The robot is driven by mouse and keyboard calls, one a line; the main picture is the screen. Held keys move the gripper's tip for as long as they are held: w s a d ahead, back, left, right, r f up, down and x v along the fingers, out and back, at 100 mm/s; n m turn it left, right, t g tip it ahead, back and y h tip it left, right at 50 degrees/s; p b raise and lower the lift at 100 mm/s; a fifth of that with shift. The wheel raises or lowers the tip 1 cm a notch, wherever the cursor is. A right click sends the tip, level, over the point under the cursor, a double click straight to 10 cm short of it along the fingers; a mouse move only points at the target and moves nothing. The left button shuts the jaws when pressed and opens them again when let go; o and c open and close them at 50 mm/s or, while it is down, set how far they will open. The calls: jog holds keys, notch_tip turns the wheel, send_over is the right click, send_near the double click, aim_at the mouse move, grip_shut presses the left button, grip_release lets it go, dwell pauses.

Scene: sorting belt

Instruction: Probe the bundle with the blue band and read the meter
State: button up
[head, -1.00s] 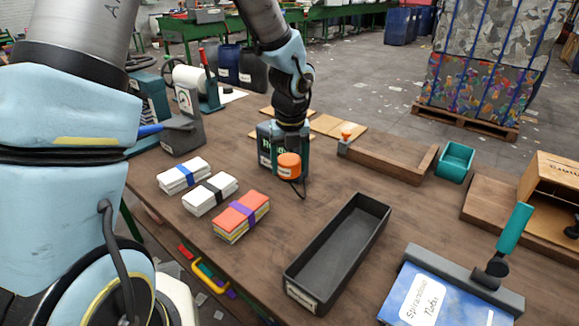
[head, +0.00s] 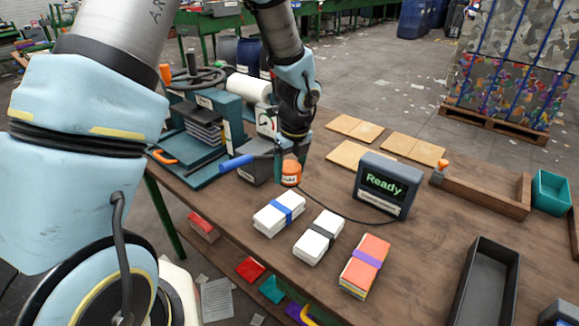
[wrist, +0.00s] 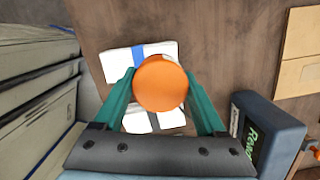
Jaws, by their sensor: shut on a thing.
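The bundle with the blue band (head: 279,214) is a white stack lying on the table, left of the other bundles. It also shows in the wrist view (wrist: 118,62), partly hidden behind the probe. My gripper (head: 291,163) is shut on the orange probe (head: 291,173), which also fills the middle of the wrist view (wrist: 160,83). The probe is above the table near the back of the blue-banded bundle; in the head view it appears apart from it. The meter (head: 383,184) stands to the right, its screen reading "Ready". A dark cable runs from the probe to the meter.
A white bundle with a black band (head: 319,237) and a red-topped bundle with a purple band (head: 365,265) lie to the right. A press with a blue-handled lever (head: 236,163) stands close left. A dark tray (head: 486,285) is at the right. Cardboard pieces (head: 355,128) lie behind.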

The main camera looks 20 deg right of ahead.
aim_at(287, 198)
jog(key=shift+w+a+f, duration=0.15)
jog(key=shift+f, duration=0.05)
notch_tip(287, 198, down, 6)
jog(key=b, duration=0.6)
jog(key=shift+r, duration=0.1)
jog(key=shift+f, duration=0.35)
dwell(1.5)
jog(key=shift+r, duration=0.1)
notch_tip(287, 198, up, 8)
jog(key=p, duration=0.7)
dwell(1.8)
